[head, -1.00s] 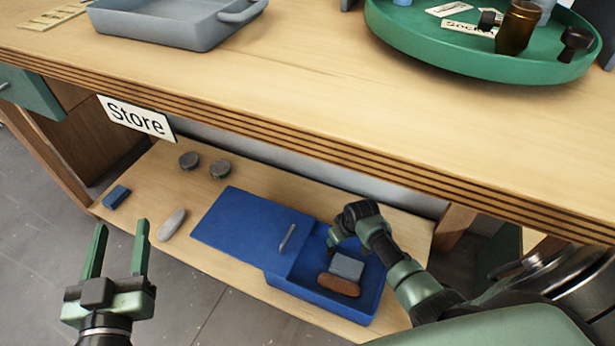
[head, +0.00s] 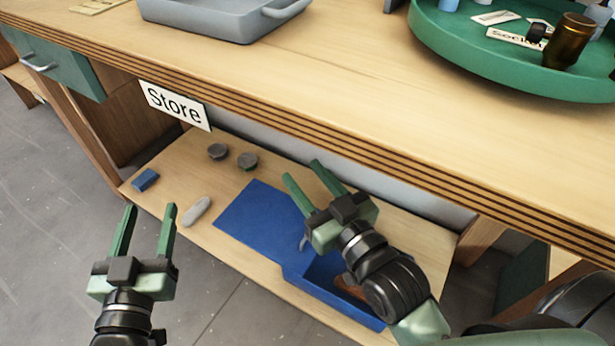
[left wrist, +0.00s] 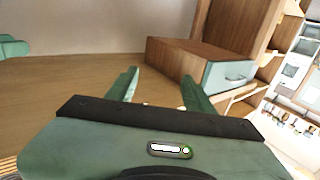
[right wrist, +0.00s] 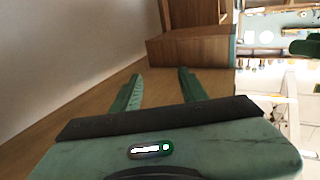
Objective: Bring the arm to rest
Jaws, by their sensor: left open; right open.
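My left gripper (head: 149,222) is open and empty, in front of the low shelf's left part in the head view; its spread fingers show in the left wrist view (left wrist: 160,85). My right gripper (head: 303,177) is open and empty, above the blue box (head: 325,297) and its blue lid (head: 252,218). The right wrist view also shows its fingers apart (right wrist: 160,82) with nothing between them. The lid lies to the left of the box's open part. My right arm hides much of the box's inside; part of a brown object (head: 350,287) shows in it.
A grey tray (head: 205,25) and green round tray (head: 480,65) stand above.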

